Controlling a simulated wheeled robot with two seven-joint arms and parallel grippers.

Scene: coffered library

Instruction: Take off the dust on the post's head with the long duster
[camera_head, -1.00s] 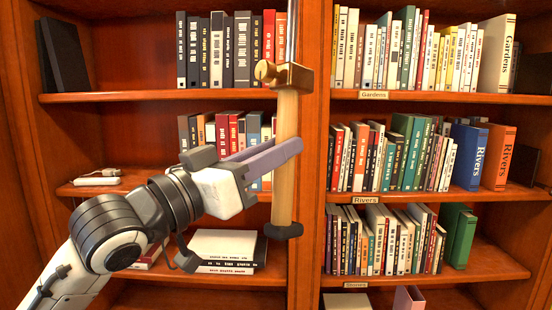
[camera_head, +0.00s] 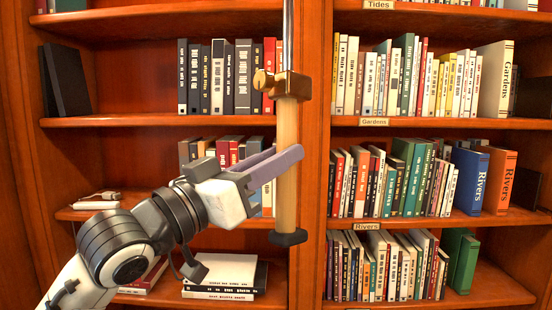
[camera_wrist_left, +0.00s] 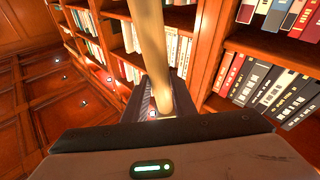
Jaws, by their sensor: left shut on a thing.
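My left gripper (camera_head: 270,165) is shut on the wooden handle of the long duster (camera_head: 287,130). The duster stands upright, with a brass fitting above the gripper, a dark cap at its lower end and a thin metal rod running up out of the picture. Its handle also shows between my fingers in the left wrist view (camera_wrist_left: 151,50). The duster's head is out of view above. The post's head and its dust are not seen in any view. My right gripper is not in view.
A wooden bookcase (camera_head: 314,200) fills the view behind the duster. Its shelves hold rows of upright books (camera_head: 385,180), with labels such as Gardens (camera_head: 374,122) and Rivers. A stack of books (camera_head: 225,276) lies low behind my left arm.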

